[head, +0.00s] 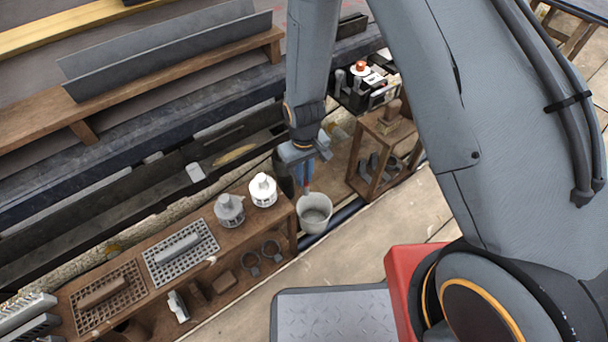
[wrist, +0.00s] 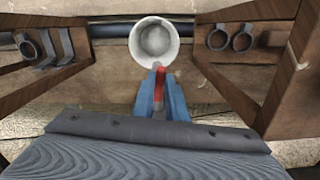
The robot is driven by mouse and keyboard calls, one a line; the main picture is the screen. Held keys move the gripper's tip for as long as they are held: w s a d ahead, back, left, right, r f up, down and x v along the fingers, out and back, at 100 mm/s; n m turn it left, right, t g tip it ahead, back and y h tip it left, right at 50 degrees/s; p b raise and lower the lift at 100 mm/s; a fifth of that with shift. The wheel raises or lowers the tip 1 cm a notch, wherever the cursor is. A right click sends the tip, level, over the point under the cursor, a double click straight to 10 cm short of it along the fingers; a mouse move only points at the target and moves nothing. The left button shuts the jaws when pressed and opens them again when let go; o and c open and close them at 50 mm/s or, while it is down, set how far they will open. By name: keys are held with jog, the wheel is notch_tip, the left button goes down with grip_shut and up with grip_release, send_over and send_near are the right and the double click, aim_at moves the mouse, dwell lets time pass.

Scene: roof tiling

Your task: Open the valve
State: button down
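The valve shows as a red lever (wrist: 160,78) at the centre of the wrist view, with a small grey part below it. My gripper (wrist: 160,92) has blue fingers, one on each side of the red lever and very close to it. I cannot tell whether they press on it. In the head view my gripper (head: 305,183) points down above a pale round bucket (head: 314,228). The valve body is mostly hidden there by my gripper. The bucket also shows just beyond the fingertips in the wrist view (wrist: 134,45).
A wooden bench (head: 150,300) with grey gratings, blocks and two white capped fittings (head: 263,189) stands to the left. A wooden stand (head: 365,190) is close on the right. A dark gutter (head: 140,195) runs behind. Open paving (head: 345,260) lies in front.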

aim_at(305, 179)
jog(key=shift+d+r+n+p, duration=0.15)
jog(key=shift+n+p, duration=0.35)
jog(key=shift+p, duration=0.45)
jog(key=shift+w+d+n+p, duration=0.1)
jog(key=shift+w+n+p, duration=0.1)
jog(key=shift+n+p, duration=0.35)
jog(key=c, duration=1.8)
grip_release()
jog(key=shift+o, duration=0.2)
notch_tip(305, 179, up, 8)
jog(key=p, duration=0.2)
jog(key=shift+f+p, duration=0.25)
jog(key=shift+p, duration=0.05)
jog(key=shift+r, duration=0.1)
